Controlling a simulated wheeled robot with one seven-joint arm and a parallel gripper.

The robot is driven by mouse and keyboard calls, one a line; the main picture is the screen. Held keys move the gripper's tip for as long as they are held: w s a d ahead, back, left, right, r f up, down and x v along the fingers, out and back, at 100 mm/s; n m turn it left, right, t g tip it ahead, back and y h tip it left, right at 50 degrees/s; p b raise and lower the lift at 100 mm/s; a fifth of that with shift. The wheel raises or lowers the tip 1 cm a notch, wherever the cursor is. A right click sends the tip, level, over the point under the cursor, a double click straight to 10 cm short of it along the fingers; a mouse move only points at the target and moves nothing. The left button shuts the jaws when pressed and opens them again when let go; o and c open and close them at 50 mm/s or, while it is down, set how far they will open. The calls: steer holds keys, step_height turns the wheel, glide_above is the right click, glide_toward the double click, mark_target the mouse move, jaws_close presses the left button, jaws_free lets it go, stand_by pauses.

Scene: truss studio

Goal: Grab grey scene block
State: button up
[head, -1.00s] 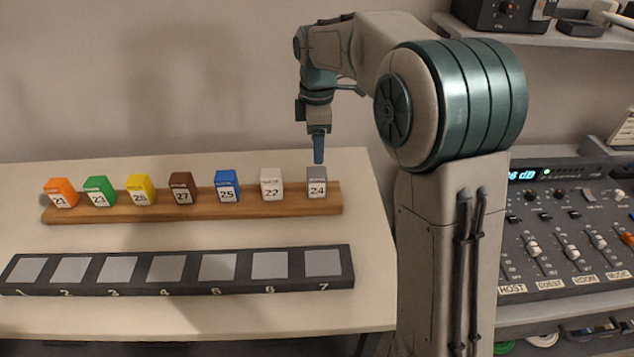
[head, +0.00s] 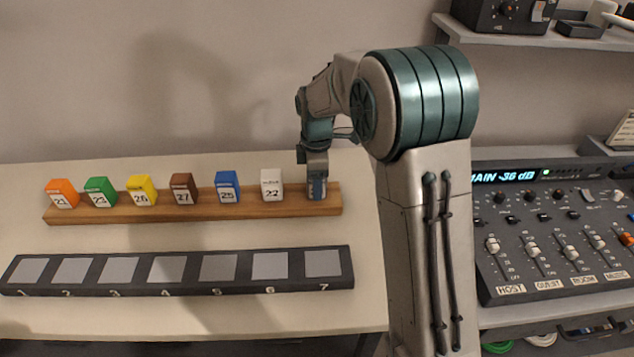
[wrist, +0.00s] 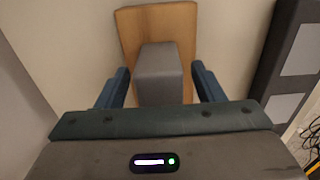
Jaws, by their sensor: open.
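The grey scene block (wrist: 158,72) stands on the end of the wooden rack in the wrist view. My gripper (wrist: 161,88) is open, with one blue finger on each side of the block and a visible gap to each. In the head view my gripper (head: 317,190) is down at the right end of the wooden rack (head: 250,209) and hides most or all of the grey block. The other blocks stand in a row on the rack: orange (head: 61,194), green (head: 99,192), yellow (head: 141,190), brown (head: 184,188), blue (head: 227,187) and white (head: 271,185).
A dark strip (head: 345,268) with numbered grey squares lies in front of the rack, its squares empty. The white block is the close neighbour left of my gripper. A mixing console (head: 545,240) stands to the right, under a shelf (head: 560,38).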

steer(key=shift+c, duration=0.3)
steer(key=c, duration=1)
steer(key=shift+r, duration=0.1)
steer(key=shift+c, duration=0.2)
